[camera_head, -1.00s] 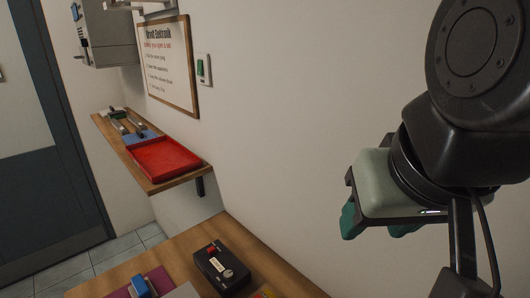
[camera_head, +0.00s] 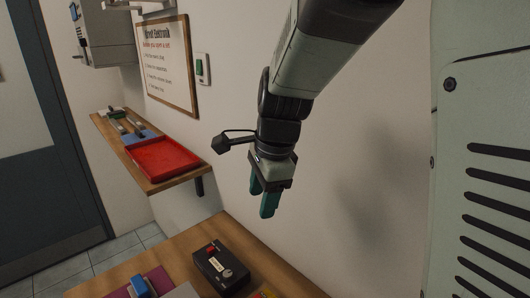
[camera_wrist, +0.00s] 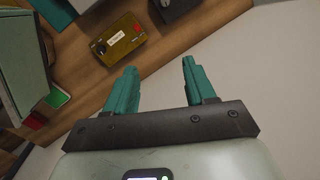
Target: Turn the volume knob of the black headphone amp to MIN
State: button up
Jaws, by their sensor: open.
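The black headphone amp (camera_head: 208,272) is a small black box on the wooden table in the head view. It has a red part, a pale label and a round grey knob (camera_head: 227,273). The knob's setting is too small to read. My gripper (camera_head: 262,200) is open and empty, with teal fingers pointing down, above and beyond the amp in the picture. The fingers also show in the wrist view (camera_wrist: 159,68). A dark box at the wrist view's top edge (camera_wrist: 176,8) may be the amp; it is cut off.
A yellow box (camera_wrist: 118,42) with a dark knob and red part sits on the table (camera_head: 180,258) beside it. A blue item (camera_head: 142,287) lies at the table's left. A wall shelf holds a red tray (camera_head: 163,160). The white wall is close to my arm.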

jog(key=w+a+f+m+g, duration=0.1)
jog(key=w+a+f+m, duration=0.3)
jog(key=f, duration=0.4)
jog(key=m+h, duration=0.2)
jog(key=m, duration=0.3)
send_near(227, 273)
notch_tip(227, 273, down, 8)
jog(key=shift+w+d+f, duration=0.15)
jog(key=shift+f, duration=0.05)
jog(key=shift+c, duration=0.5)
grip_shut()
